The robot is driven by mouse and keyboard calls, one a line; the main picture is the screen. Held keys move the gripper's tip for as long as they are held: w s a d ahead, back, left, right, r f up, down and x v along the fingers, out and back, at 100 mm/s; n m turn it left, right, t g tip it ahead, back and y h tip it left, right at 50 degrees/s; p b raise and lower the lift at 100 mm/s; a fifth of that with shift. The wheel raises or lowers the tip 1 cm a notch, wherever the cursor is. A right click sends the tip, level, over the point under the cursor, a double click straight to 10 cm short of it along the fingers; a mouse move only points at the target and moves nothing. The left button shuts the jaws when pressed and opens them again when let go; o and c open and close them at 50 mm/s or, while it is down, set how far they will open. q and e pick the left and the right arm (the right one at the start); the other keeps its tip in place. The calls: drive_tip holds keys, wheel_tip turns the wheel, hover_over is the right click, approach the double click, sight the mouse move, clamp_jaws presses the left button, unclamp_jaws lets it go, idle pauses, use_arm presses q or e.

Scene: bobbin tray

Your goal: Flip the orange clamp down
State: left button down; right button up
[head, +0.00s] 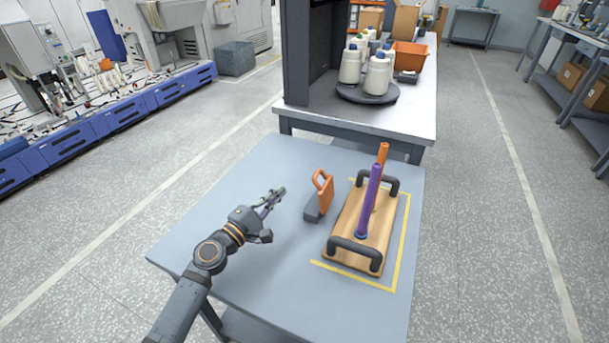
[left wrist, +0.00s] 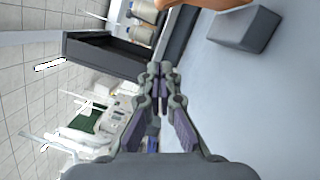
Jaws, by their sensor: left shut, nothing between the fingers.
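The orange clamp (head: 323,189) stands upright on its dark grey base (head: 313,212), left of the wooden tray on the table. In the left wrist view only an orange edge (left wrist: 212,3) shows at the top, beside the grey base (left wrist: 244,28). My left gripper (head: 280,191) is shut and empty, to the left of the clamp and apart from it. Its closed fingertips show in the left wrist view (left wrist: 160,70). My right gripper is not in view.
The tray lies within a yellow outline (head: 399,262) on the grey-blue table (head: 240,170). A second table behind holds white bottles (head: 376,77) on a turntable. The table's left part is clear.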

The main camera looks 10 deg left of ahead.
sight(322, 188)
use_arm(q)
drive_tip(key=w+d+r+p, duration=0.2)
drive_tip(key=w+d+p, duration=0.1)
drive_tip(key=w+d, duration=0.2)
drive_tip(key=shift+w+d, duration=0.2)
drive_tip(key=shift+d, duration=0.55)
drive_tip(key=shift+r, duration=0.15)
